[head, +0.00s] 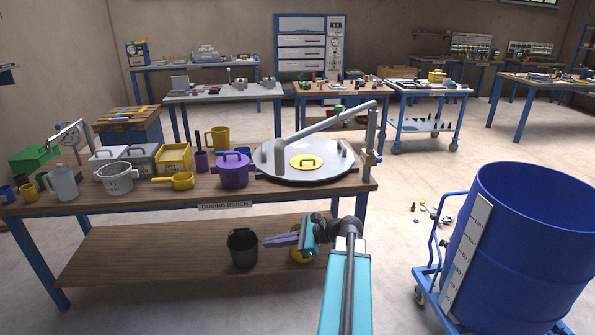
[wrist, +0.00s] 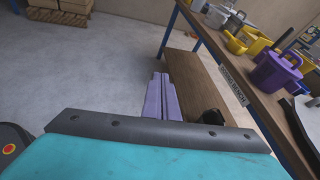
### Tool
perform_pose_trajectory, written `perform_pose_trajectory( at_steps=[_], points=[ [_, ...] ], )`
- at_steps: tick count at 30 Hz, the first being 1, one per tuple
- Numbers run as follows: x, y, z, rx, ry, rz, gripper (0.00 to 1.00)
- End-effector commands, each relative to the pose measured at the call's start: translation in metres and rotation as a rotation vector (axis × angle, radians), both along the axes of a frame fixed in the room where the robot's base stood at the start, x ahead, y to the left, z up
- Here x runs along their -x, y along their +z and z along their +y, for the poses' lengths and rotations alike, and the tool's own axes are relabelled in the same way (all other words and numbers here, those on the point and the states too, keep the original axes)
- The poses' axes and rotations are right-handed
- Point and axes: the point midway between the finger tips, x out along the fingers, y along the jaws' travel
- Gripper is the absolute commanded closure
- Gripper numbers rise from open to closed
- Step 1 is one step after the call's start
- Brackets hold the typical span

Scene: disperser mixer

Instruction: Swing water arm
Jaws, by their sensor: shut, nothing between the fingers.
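A long grey arm (head: 325,121), which looks like the water arm, slants above a round grey lid (head: 275,172) on the dosing bench. It runs from a thick grey upright on the lid up to the top of a thin post (head: 370,135) at the bench's right end. A green piece shows near its upper part. My gripper (head: 268,241) is in front of the bench, below the top's front edge, pointing left and well away from the arm. Its purple fingers (wrist: 160,78) lie together with nothing between them. The wrist view does not show the grey arm.
The bench top (head: 130,196) carries a purple lidded pot (head: 232,172), a yellow pan and several jugs and boxes. A black bucket (head: 242,248) stands on the lower shelf near my gripper. A blue drum (head: 520,250) on a trolley stands at right. Open floor shows at left in the wrist view.

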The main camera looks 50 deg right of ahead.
Motion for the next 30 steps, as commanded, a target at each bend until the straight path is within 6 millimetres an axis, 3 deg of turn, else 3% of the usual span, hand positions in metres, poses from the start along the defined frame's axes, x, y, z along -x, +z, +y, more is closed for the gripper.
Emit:
perform_pose_trajectory(
  at_steps=[1,6,15,21,30],
  points=[
    [0.009,0.020,-0.019,-0.027,-0.042,-0.022,1.00],
    [0.039,0.083,-0.067,-0.129,-0.154,-0.097,1.00],
    [0.105,0.183,-0.127,-0.275,-0.284,-0.225,1.00],
    [0.128,0.212,-0.140,-0.318,-0.311,-0.263,1.00],
    [0.130,0.215,-0.141,-0.323,-0.313,-0.268,1.00]
  ],
)
